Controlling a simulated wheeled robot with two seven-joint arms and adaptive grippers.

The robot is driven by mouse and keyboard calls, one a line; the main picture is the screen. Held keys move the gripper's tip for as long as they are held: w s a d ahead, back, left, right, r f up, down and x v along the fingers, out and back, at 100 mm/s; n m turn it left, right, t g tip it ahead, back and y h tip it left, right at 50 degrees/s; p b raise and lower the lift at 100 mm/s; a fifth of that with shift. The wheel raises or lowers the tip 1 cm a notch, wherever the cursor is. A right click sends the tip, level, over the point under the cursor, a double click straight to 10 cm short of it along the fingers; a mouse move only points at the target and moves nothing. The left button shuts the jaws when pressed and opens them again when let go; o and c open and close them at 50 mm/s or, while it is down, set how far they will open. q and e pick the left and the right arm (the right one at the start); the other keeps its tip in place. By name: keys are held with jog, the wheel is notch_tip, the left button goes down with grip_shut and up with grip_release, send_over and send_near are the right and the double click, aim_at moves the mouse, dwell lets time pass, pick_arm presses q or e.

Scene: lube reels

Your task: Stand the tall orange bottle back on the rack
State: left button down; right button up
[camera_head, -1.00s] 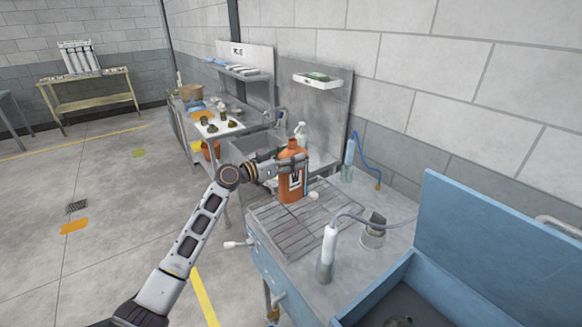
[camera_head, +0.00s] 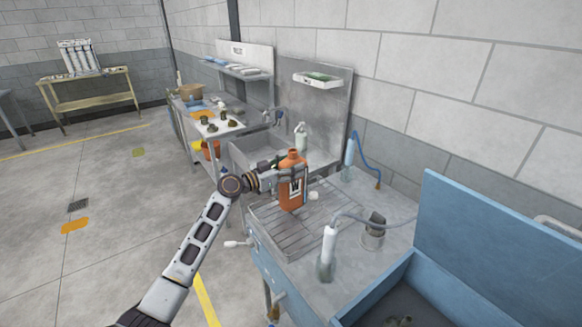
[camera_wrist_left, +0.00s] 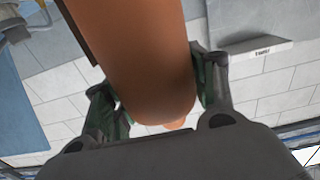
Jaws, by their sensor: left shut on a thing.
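The tall orange bottle (camera_head: 292,199) has a dark and white label and stands about upright over the wire rack (camera_head: 290,231) on the bench. My left gripper (camera_head: 297,179) is shut on the bottle around its upper body. In the left wrist view the orange bottle (camera_wrist_left: 143,70) fills the space between the two fingers of my left gripper (camera_wrist_left: 155,90). The bottle's base is over the rack's far part; I cannot tell whether it touches the bars. My right gripper is not in view.
A spray bottle (camera_head: 301,138) stands behind, by the sink (camera_head: 250,150). A dark-topped can (camera_head: 373,230) stands to the right, near a blue open bin (camera_head: 400,285).

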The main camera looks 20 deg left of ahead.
pick_arm(q)
jog(key=c, duration=0.9)
grip_release()
jog(key=shift+f, duration=0.1)
jog(key=o, duration=0.4)
jog(key=shift+r, duration=0.2)
